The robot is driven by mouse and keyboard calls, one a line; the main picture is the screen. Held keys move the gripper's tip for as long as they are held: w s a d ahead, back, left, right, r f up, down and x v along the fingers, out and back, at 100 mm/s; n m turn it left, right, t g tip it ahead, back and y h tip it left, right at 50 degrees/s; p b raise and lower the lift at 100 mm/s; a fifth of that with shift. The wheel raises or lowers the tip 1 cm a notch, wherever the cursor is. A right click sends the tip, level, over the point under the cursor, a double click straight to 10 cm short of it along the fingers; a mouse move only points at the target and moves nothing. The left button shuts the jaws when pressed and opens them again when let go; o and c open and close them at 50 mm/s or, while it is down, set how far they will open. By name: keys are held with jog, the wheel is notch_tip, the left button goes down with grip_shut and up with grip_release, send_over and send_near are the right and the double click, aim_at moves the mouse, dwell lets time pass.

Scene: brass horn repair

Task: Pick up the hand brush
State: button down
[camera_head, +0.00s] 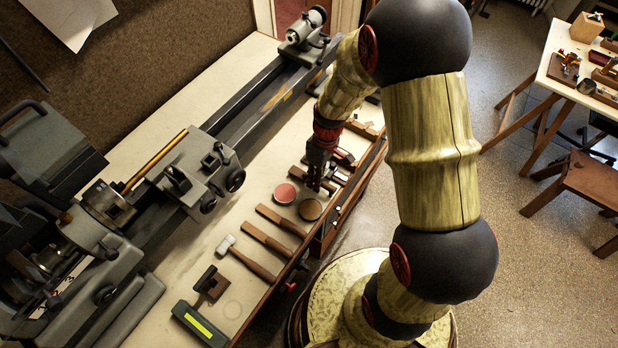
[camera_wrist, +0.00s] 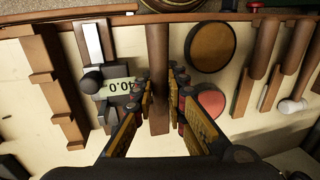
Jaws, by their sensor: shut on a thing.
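The hand brush is a brown wooden bar (camera_wrist: 157,45) in the wrist view, running from the top edge down between my fingers. My gripper (camera_wrist: 162,82) has one finger on each side of it and is shut on it. The brush's lower end and any bristles are hidden or cannot be made out. In the head view my gripper (camera_head: 320,180) is low over the bench, right of the red disc, and its fingers mostly hide the brush. I cannot tell whether the brush is touching the bench.
A digital gauge (camera_wrist: 118,86) and a stepped wooden piece (camera_wrist: 50,75) lie left of the brush. A brown round pad (camera_head: 310,209) and a red round pad (camera_head: 285,193) lie close by. Wooden-handled tools (camera_head: 267,240), a hammer (camera_head: 250,262) and a lathe (camera_head: 200,170) occupy the bench.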

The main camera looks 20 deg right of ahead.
jog(key=shift+r, duration=0.1)
dwell(0.4)
jog(key=shift+r, duration=0.55)
notch_tip(320, 180, up, 3)
jog(key=shift+s+d+f+p, duration=0.1)
jog(key=shift+f+p, duration=0.1)
jog(key=shift+p, duration=0.35)
jog(key=s+r, duration=0.1)
jog(key=r, duration=0.1)
jog(key=s+d+r, duration=0.1)
jog(key=s, duration=0.1)
jog(key=s+d+r+p, duration=0.1)
jog(key=r, duration=0.1)
jog(key=shift+s+r, duration=0.15)
jog(key=shift+r, duration=0.15)
jog(key=s+d+r+p, duration=0.1)
jog(key=s+d+r, duration=0.2)
jog(key=s, duration=0.5)
jog(key=shift+d+r, duration=0.25)
jog(key=shift+d, duration=0.2)
jog(key=c, duration=2.3)
grip_release()
jog(key=shift+c, duration=1.4)
grip_shut()
